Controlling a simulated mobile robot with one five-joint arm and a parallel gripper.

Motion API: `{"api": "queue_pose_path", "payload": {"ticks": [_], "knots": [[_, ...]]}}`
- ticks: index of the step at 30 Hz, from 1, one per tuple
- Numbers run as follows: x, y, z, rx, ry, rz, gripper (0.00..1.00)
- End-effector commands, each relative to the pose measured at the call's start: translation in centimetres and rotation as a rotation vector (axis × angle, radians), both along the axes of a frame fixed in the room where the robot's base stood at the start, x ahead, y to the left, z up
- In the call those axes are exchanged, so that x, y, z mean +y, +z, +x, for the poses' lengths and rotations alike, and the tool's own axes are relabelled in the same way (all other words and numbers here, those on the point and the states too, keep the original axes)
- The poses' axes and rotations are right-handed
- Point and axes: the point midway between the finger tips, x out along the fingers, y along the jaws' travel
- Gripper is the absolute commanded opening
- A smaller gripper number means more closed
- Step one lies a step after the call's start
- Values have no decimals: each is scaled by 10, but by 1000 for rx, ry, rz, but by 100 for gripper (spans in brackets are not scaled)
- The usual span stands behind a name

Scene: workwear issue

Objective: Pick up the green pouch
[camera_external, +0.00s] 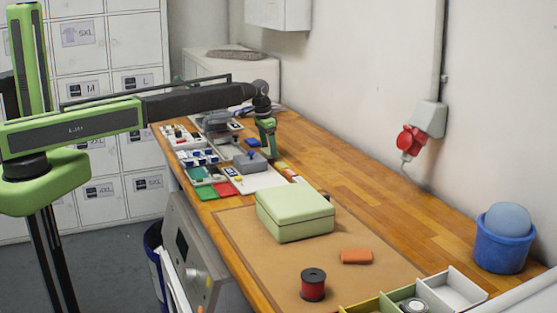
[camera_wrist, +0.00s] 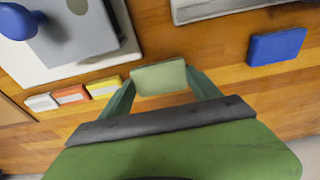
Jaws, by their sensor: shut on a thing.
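The green pouch (camera_wrist: 158,76) is a small pale green block in the wrist view, between the two fingertips of my gripper (camera_wrist: 160,85). The fingers are shut on its left and right sides. In the external view my gripper (camera_external: 270,152) points down over the far part of the wooden bench, at the right of the grey pad with a blue knob. The pouch cannot be made out there. Whether it touches the bench or hangs just above it, I cannot tell.
The grey pad (camera_wrist: 75,25) with its blue knob lies left of my gripper. White, orange and yellow small blocks (camera_wrist: 71,94) lie nearer. A blue block (camera_wrist: 277,46) lies to the right. A pale green box (camera_external: 295,213) stands on the brown mat (camera_external: 240,235).

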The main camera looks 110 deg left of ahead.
Motion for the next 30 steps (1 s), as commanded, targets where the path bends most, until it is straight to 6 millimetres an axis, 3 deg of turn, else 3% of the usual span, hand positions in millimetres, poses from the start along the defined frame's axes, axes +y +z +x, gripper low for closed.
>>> {"api": "queue_pose_path", "payload": {"ticks": [1,3,15,21,30], "knots": [[0,20,0,0,0,0,32],[0,34,0,0,0,-1,32],[-87,82,37,1,-2,0,32],[-105,90,47,1,-1,-1,32],[-106,89,48,1,0,-1,32]]}}
